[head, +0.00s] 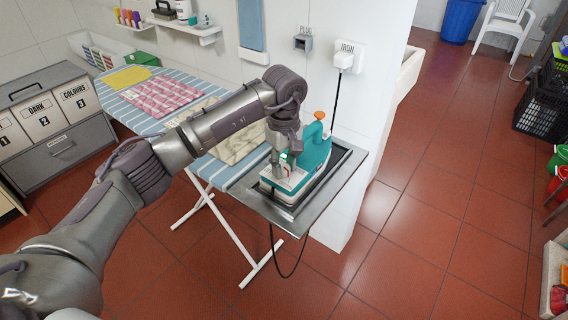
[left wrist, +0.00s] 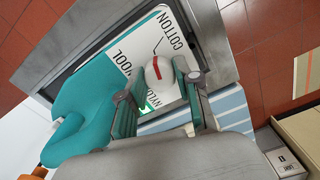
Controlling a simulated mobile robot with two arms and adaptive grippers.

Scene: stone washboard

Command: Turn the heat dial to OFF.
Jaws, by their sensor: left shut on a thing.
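A teal and white iron (head: 316,152) rests on the metal tray at the end of the ironing board. Its teal body also shows in the left wrist view (left wrist: 85,85). The round white heat dial (left wrist: 155,72) sits on its white panel and carries a red mark, which points toward the side with WOOL and COTTON. NYLON is partly covered, and a green patch shows beside the dial; no OFF label is readable. My left gripper (head: 284,160) is shut on the dial, with one finger on each side of it (left wrist: 158,88). My right gripper is out of view.
The metal tray (head: 342,178) has a raised rim around the iron. A striped ironing board (head: 225,177) with folded cloths lies to the left. A dark cord runs from the IRON wall socket (head: 346,58), and a cord loop hangs below the tray.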

